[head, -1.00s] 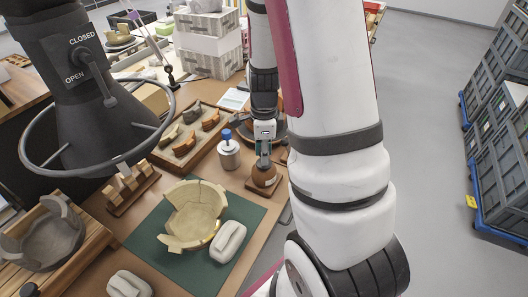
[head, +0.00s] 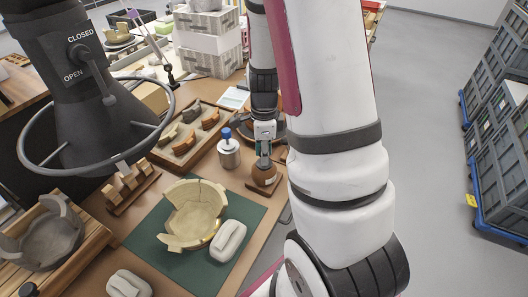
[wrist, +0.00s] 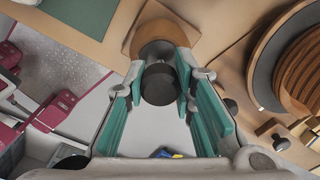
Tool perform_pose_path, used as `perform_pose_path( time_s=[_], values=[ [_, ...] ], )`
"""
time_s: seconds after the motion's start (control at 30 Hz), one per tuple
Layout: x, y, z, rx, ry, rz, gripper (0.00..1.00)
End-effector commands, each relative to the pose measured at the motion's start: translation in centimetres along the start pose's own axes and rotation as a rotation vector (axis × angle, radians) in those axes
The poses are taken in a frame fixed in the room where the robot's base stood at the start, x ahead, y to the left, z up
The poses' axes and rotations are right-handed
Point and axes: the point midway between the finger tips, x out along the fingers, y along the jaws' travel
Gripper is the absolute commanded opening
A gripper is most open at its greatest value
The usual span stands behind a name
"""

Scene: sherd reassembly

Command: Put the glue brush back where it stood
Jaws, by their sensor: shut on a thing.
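My gripper (head: 264,148) points down over the brown, round glue pot (head: 264,173), which stands on a small wooden base to the right of the green mat. In the wrist view, my gripper (wrist: 160,70) has its teal-padded fingers on either side of a dark cylindrical handle (wrist: 158,86), which looks like the glue brush. The brown pot (wrist: 133,38) lies just beyond the fingertips, in line with the handle. The handle's lower end and any bristles are hidden, so I cannot tell how deep the brush sits in the pot.
A metal canister with a blue top (head: 228,150) stands close to the left of the pot. A wooden tray of sherds (head: 187,137) lies behind it. A partly assembled bowl (head: 195,212) sits on the green mat (head: 150,246). A dark round fixture with a ring (head: 85,110) hangs at left.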

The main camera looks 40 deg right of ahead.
Motion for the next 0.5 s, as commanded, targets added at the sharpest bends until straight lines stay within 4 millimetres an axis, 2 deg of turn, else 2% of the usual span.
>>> perform_pose_path(
  time_s=[0.13,0.17,0.23,0.27,0.5],
  values=[
    [0.00,0.01,0.00,0.000,0.000,0.000,0.08],
    [0.00,0.00,0.00,0.000,0.000,0.000,0.28],
    [0.00,0.00,0.00,0.000,0.000,0.000,0.44],
    [0.00,0.00,0.00,0.000,0.000,0.000,0.47],
    [0.00,0.00,0.00,0.000,0.000,0.000,0.47]
  ],
)
